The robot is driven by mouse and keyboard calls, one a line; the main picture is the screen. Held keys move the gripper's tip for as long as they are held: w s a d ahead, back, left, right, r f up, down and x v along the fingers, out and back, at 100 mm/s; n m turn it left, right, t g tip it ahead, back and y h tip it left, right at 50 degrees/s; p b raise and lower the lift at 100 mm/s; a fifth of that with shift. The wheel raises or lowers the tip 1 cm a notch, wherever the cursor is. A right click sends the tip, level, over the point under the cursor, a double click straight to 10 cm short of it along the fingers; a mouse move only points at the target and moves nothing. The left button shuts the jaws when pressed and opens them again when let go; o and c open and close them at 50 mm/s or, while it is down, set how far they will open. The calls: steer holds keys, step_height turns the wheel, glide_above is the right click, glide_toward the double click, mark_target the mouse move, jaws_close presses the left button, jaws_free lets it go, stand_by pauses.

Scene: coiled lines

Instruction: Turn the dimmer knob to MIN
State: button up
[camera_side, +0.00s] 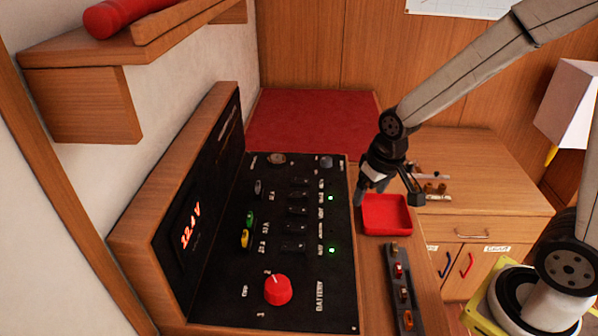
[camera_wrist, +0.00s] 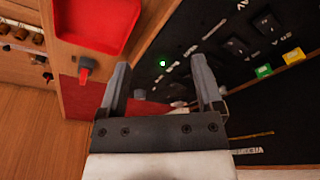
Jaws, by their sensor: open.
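The black switch panel (camera_side: 215,285) lies in a wooden console. At its far end are a round grey-brown knob (camera_side: 276,160) and a small blue-grey knob (camera_side: 326,162). Their labels are too small to read, so I cannot tell which is the dimmer or where MIN is. My gripper (camera_side: 387,192) is open, pointing down near the panel's right edge, beside the red tray and apart from both knobs. In the wrist view my open fingers (camera_wrist: 160,62) have nothing clearly held between them. A small pale part (camera_wrist: 178,103) shows between them, partly hidden and blurred.
A large red knob (camera_side: 278,290) sits at the panel's near end, with rows of switches (camera_side: 297,211) behind it. The red tray (camera_side: 387,226) and a fuse strip (camera_side: 400,287) lie right of the panel. A shelf (camera_side: 95,60) overhangs the left.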

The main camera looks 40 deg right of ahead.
steer(key=w+d+m+g, duration=0.1)
steer(key=w+d+m, duration=0.35)
steer(key=w, duration=0.95)
steer(key=m+g, duration=0.1)
steer(key=m, duration=0.2)
glide_above(327, 159)
steer(key=shift+f, duration=0.25)
steer(key=shift+f, duration=3.9)
jaws_close()
